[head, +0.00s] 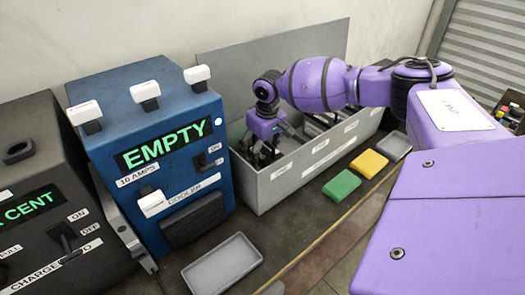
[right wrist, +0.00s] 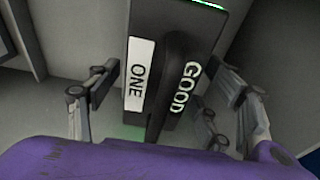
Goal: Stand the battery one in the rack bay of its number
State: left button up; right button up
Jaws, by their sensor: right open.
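The battery one (right wrist: 143,72) is a dark block with a white ONE label and the word GOOD beside a dark raised handle, seen in the right wrist view. My right gripper (right wrist: 165,98) is open, with its fingers on either side of the battery; I cannot tell whether they touch it. In the head view my right gripper (head: 264,148) reaches down into the left end of the grey rack (head: 290,184), and hides most of what stands there. The rack has several labelled bays; the labels are too small to read. My left gripper is in neither view.
A blue charger (head: 120,115) reading EMPTY stands left of the rack, with white knobs on top. A dark charger (head: 40,160) stands farther left. A grey tray (head: 190,276) lies in front. Green (head: 341,185), yellow (head: 369,162) and grey (head: 394,146) pads lie before the rack.

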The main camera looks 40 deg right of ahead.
jog(key=r, duration=0.3)
jog(key=s+r, duration=0.1)
jog(key=r, duration=0.7)
jog(key=shift+s+r+p, duration=0.15)
jog(key=shift+r+p, duration=0.05)
jog(key=shift+p, duration=0.1)
jog(key=shift+s+r, duration=0.1)
jog(key=shift+r, duration=0.25)
jog(key=shift+f, duration=0.15)
